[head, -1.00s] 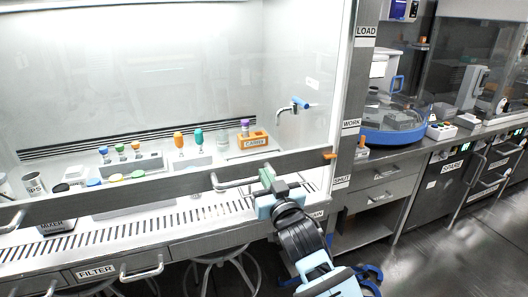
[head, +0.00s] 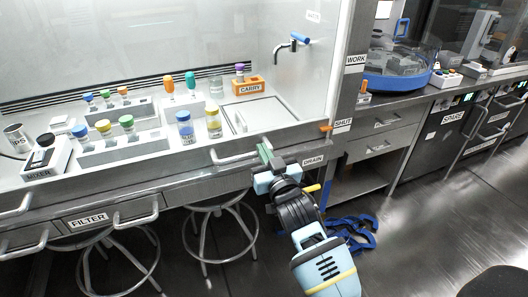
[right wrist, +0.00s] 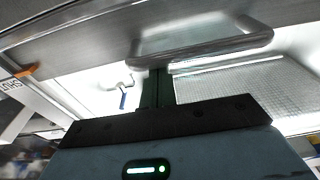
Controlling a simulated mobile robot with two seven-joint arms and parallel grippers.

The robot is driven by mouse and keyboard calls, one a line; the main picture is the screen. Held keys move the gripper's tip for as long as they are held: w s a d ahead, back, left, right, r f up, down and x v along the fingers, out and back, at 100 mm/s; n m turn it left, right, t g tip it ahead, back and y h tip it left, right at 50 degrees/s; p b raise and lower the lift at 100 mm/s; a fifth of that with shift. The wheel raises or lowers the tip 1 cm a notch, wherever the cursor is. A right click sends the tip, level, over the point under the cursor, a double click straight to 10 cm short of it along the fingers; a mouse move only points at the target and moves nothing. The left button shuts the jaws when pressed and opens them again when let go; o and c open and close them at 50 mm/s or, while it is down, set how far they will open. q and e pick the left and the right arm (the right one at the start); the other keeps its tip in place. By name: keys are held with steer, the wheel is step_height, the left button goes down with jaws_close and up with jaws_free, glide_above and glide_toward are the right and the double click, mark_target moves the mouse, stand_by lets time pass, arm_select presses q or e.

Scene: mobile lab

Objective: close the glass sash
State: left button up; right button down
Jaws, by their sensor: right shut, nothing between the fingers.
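The glass sash is down across the front of the hood, and its grey bottom rail (head: 185,168) runs low along the front edge. The orange pointer (head: 325,128) at the rail's right end is level with the SHUT label (head: 342,125). The pointer also shows in the right wrist view (right wrist: 26,70). A metal bar handle (head: 236,159) sticks out of the rail. My right gripper (head: 265,150) is shut and empty at the handle's right end. In the right wrist view its fingers (right wrist: 157,87) overlap the handle bar (right wrist: 205,45); contact is unclear. My left gripper is out of view.
Behind the glass are a mixer (head: 46,158), several capped vials in racks and an orange CARRY block (head: 247,87). Stools (head: 220,225) stand under the hood. A side bench with drawers (head: 385,122) is on the right. Open floor lies at lower right.

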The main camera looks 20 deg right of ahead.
steer(key=shift+f, duration=0.4)
step_height(320, 180, up, 5)
steer(key=p, duration=0.4)
steer(key=s+f, duration=0.1)
steer(key=s, duration=0.8)
steer(key=shift+f+b, duration=0.3)
steer(key=shift+b, duration=0.1)
steer(key=shift+s, duration=0.1)
